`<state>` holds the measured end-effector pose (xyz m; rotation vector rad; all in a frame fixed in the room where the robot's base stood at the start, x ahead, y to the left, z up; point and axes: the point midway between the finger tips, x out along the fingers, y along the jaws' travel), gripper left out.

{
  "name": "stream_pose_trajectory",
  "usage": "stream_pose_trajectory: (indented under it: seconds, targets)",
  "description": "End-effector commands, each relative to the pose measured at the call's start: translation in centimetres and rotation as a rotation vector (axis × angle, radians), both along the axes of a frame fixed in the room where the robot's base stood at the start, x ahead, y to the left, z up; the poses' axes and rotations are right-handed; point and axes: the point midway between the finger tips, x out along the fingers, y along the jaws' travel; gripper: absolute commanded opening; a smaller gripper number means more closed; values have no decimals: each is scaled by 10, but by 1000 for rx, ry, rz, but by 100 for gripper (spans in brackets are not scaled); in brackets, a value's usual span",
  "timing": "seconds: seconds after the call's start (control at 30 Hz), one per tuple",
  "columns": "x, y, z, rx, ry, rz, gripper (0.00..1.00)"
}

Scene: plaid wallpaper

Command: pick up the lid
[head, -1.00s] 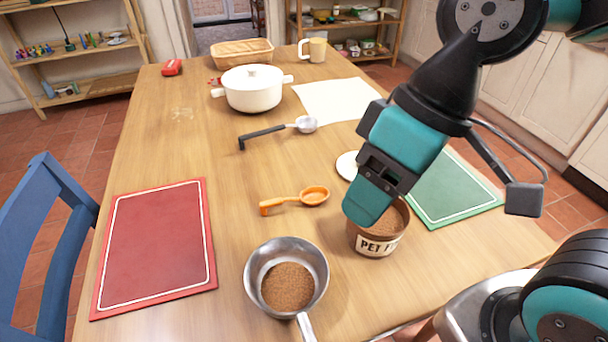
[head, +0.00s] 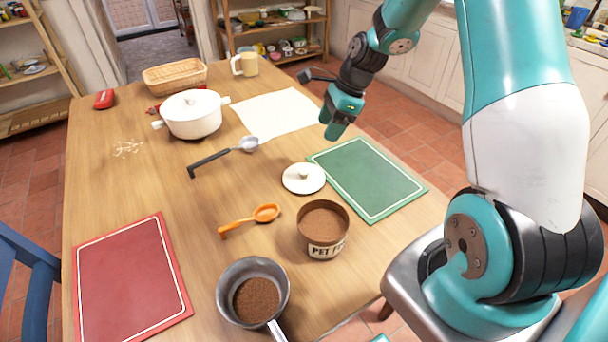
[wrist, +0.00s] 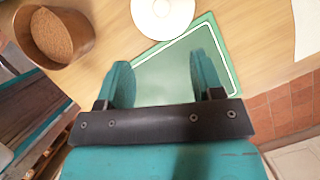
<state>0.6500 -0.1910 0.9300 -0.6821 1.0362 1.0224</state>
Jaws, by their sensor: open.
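The lid (head: 304,178) is a round cream disc with a small knob, lying flat on the wooden table between the pet food tub and the green mat. It also shows at the top of the wrist view (wrist: 163,14), partly cut off by the frame edge. My gripper (head: 335,134) is raised over the far edge of the green mat, behind and right of the lid. In the wrist view its two teal fingers (wrist: 158,78) are apart with nothing between them. The lid lies beyond the fingertips, not touched.
The open brown pet food tub (head: 322,228) stands close in front of the lid. The green mat (head: 368,178) lies to its right. An orange scoop (head: 250,219), a metal scoop (head: 225,153), a pan (head: 252,292), a white pot (head: 193,115) and a red mat (head: 130,285) are also on the table.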

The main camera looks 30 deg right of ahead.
Motion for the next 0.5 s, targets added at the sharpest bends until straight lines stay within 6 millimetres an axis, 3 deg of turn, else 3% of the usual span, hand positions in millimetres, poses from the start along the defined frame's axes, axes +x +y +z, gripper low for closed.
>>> stream_pose_trajectory:
  seconds: [0.3,0.5]
  targets:
    - [10,28,-67,2,4,8,61]
    - [14,35,-87,0,0,8,61]
